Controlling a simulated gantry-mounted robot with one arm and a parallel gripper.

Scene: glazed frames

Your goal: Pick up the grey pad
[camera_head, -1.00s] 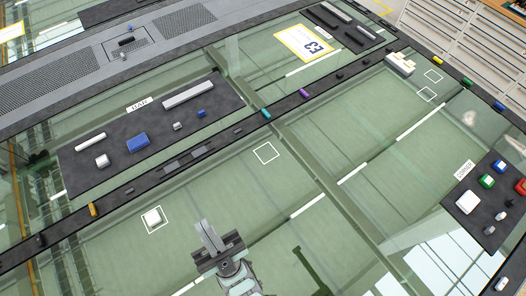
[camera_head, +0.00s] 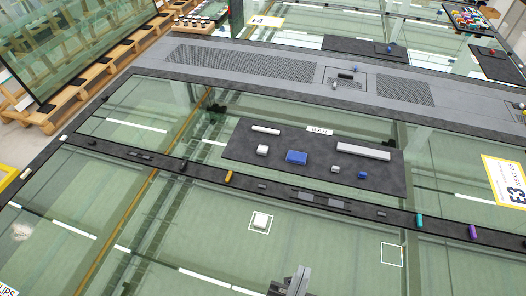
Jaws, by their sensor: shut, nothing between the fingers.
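My gripper (camera_head: 298,272) shows at the bottom edge of the head view, shut and empty above the green glass. I cannot tell for sure which piece is the grey pad. Candidates are a small light grey block (camera_head: 335,168) on the dark mat, and flat dark grey pieces (camera_head: 320,200) on the black rail. A white block (camera_head: 260,220) sits inside a white outlined square, above and left of my gripper. My gripper is apart from all of these.
The dark mat (camera_head: 230,153) also bears a long grey bar (camera_head: 363,151), a blue block (camera_head: 296,157), a white cube (camera_head: 262,150) and a white rod (camera_head: 265,130). The black rail bears yellow (camera_head: 228,176), teal (camera_head: 419,220) and purple (camera_head: 473,232) pieces. An empty outlined square (camera_head: 391,255) lies right.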

